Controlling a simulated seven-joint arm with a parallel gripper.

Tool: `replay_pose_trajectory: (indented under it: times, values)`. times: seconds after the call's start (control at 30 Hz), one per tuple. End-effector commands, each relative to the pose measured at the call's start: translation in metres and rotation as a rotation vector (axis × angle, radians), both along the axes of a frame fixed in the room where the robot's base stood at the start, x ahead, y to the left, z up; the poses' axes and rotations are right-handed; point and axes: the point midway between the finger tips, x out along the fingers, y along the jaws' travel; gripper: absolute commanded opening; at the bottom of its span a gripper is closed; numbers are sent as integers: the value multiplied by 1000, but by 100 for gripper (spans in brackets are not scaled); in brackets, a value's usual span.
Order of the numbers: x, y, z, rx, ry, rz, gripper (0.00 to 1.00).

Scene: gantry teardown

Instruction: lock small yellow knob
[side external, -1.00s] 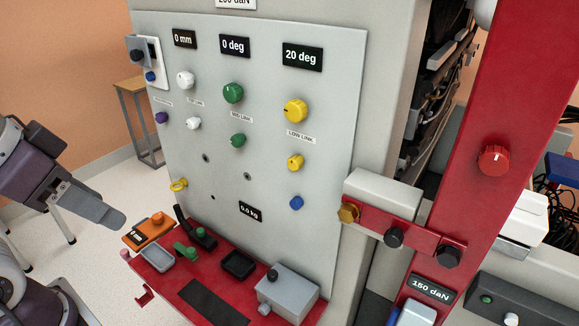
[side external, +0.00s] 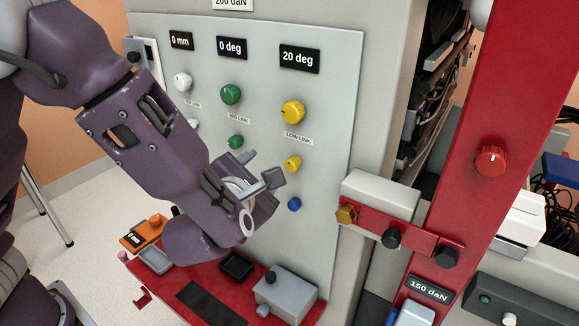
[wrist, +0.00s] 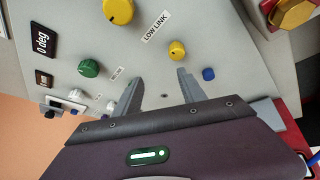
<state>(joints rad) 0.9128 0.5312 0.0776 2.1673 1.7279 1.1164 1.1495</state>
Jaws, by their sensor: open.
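The small yellow knob (side external: 293,164) is on the grey upright panel, below the large yellow knob (side external: 293,111) and the "LOW LINK" label and above a small blue knob (side external: 294,204). In the wrist view the small yellow knob (wrist: 177,51) appears just beyond my fingertips, closer to the right finger. My gripper (side external: 262,168) is open and empty, left of the small yellow knob in the side view and apart from it. In the wrist view the two fingers of my gripper (wrist: 160,78) are spread, with bare panel between them.
Green knobs (side external: 231,94) and a white knob (side external: 183,82) are on the panel to the left. Below is a red shelf (side external: 150,283) with a grey box (side external: 287,291) and trays. A red post (side external: 500,120) with a bracket stands at right.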

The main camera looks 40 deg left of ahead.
Motion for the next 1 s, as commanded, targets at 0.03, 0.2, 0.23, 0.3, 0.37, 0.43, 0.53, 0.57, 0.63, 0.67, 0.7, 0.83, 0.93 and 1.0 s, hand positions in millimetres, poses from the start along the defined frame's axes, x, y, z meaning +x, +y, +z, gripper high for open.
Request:
replay_pose_trajectory:
  times: [0.03, 0.2, 0.23, 0.3, 0.37, 0.43, 0.53, 0.57, 0.63, 0.67, 0.7, 0.83, 0.93, 1.0]
  values:
    - [4, -18, -6, 70, 9, -76, 48]
    - [24, -28, -14, 136, 11, -143, 48]
    - [30, -26, -16, 136, 12, -142, 48]
    - [43, -22, -20, 134, 11, -140, 48]
    - [54, -18, -23, 132, 12, -140, 48]
    - [63, -16, -26, 130, 11, -139, 48]
    - [72, -14, -28, 130, 12, -141, 48]
    - [73, -13, -28, 129, 11, -141, 48]
    - [74, -13, -29, 129, 11, -141, 48]
    - [74, -13, -29, 129, 11, -141, 48]
    - [74, -13, -29, 128, 11, -141, 48]
    - [74, -13, -29, 128, 11, -140, 40]
    - [74, -13, -28, 128, 11, -140, 21]
    - [74, -13, -28, 128, 11, -140, 7]
